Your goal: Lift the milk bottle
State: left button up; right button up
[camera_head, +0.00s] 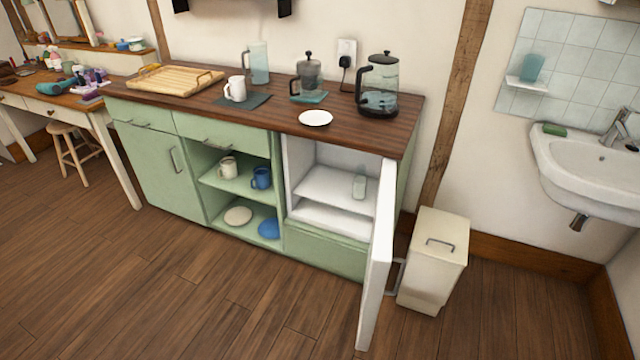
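A small, clear, pale bottle (359,184), which looks like the milk bottle, stands upright on the white shelf (330,187) inside the open fridge compartment at the right end of the green cabinet. It is near the right side of the shelf. What is inside the bottle is too small to tell. The white fridge door (377,258) stands open, swung out toward me on the right side of the opening. Neither of my grippers is in view.
The wooden counter (270,120) above holds a kettle (378,86), a French press (308,74), a white plate (316,118), a white mug (235,89) and a tray (174,80). A cream bin (434,260) stands right of the door. The floor in front is clear.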

aim_at(360, 178)
jog(key=u, duration=1)
jog(key=i, duration=2.4)
jog(key=z, duration=3.35)
